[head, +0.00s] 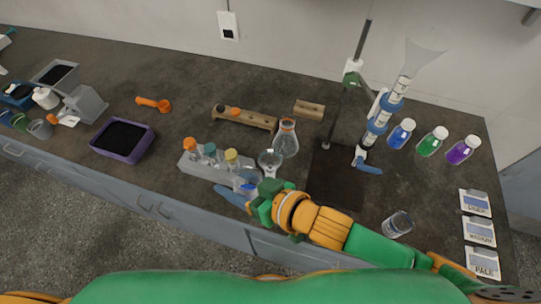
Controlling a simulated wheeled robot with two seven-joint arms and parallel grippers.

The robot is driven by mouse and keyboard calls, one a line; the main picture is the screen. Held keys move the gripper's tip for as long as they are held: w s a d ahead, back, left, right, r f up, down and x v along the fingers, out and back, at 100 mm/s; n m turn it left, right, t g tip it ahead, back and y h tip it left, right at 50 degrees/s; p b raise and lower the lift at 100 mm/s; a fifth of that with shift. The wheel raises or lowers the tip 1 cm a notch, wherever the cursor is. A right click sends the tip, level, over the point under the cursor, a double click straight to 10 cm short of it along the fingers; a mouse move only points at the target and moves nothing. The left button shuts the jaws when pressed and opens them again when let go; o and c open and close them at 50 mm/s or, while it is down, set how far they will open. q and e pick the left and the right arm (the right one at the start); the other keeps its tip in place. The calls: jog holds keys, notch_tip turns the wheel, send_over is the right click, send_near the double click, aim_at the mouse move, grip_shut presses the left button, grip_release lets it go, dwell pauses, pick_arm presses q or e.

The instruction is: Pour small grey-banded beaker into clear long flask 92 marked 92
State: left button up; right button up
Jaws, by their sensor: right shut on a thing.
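My right gripper (258,203) comes in from the right and is shut on a small clear vessel with blue in it (244,186) at the front edge of the counter. The gripper hides part of it, and I cannot make out a grey band. A small clear glass vessel (270,161) is just behind the gripper. A clear conical flask (286,141) with a brownish band at its neck stands behind that. I cannot read a 92 on either one. A clear glass beaker (397,224) stands apart at the right. My left gripper is out of view.
A grey rack (216,172) with several capped vials is left of the gripper. A wooden rack (245,118) lies behind. A stand with a blue-banded column (376,125) rises at the right. Blue, green and purple bottles (431,142) stand beyond it. A purple tray (123,140) is left.

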jog(key=shift+w+d+r+m+p, duration=0.1)
jog(key=shift+w+r+m+p, duration=0.05)
jog(key=shift+r, duration=0.4)
jog(key=shift+w+d+r+m+p, duration=0.1)
jog(key=shift+r+m+p, duration=0.05)
jog(key=shift+r, duration=0.35)
jog(key=shift+w+r+m+g+y, duration=0.25)
jog(key=shift+w+m+g+y, duration=0.05)
jog(key=shift+w+g, duration=0.2)
jog(key=shift+w+d+r+m+g+y+b, duration=0.2)
jog(key=shift+r+m+g+y+b, duration=0.15)
jog(key=shift+r+m+b, duration=0.25)
jog(key=shift+w+d+r+m+g+y+b, duration=0.15)
jog(key=shift+w+r+m+g+y+b, duration=0.15)
jog(key=shift+m, duration=0.45)
jog(key=shift+w+d+r+m+g+y+b, duration=0.15)
jog(key=shift+r+m+g+y+b, duration=0.25)
jog(key=shift+m+b, duration=0.2)
